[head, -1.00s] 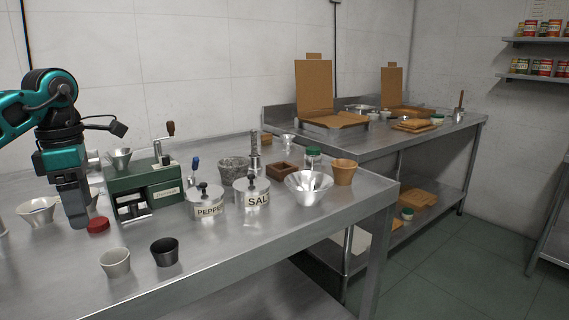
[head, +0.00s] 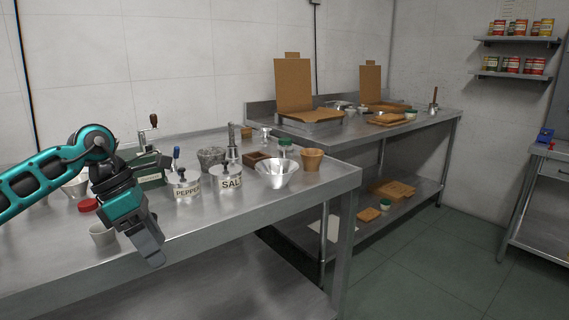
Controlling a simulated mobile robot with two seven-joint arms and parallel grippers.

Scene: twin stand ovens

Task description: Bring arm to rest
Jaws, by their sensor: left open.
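My left arm, teal and black, comes in from the left in the head view. Its gripper (head: 153,262) points down and slightly right, just over the front edge of the near steel table (head: 225,222). It is open, and I see nothing between its fingers. The arm hides part of the green grinder (head: 152,170) and the cups behind it. My right gripper is not in view.
Near the arm stand a light cup (head: 102,235), a red lid (head: 88,205), the PEPPER pot (head: 187,187), the SALT pot (head: 231,182) and a metal bowl (head: 278,173). A second steel table (head: 350,138) holds open cardboard boxes.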

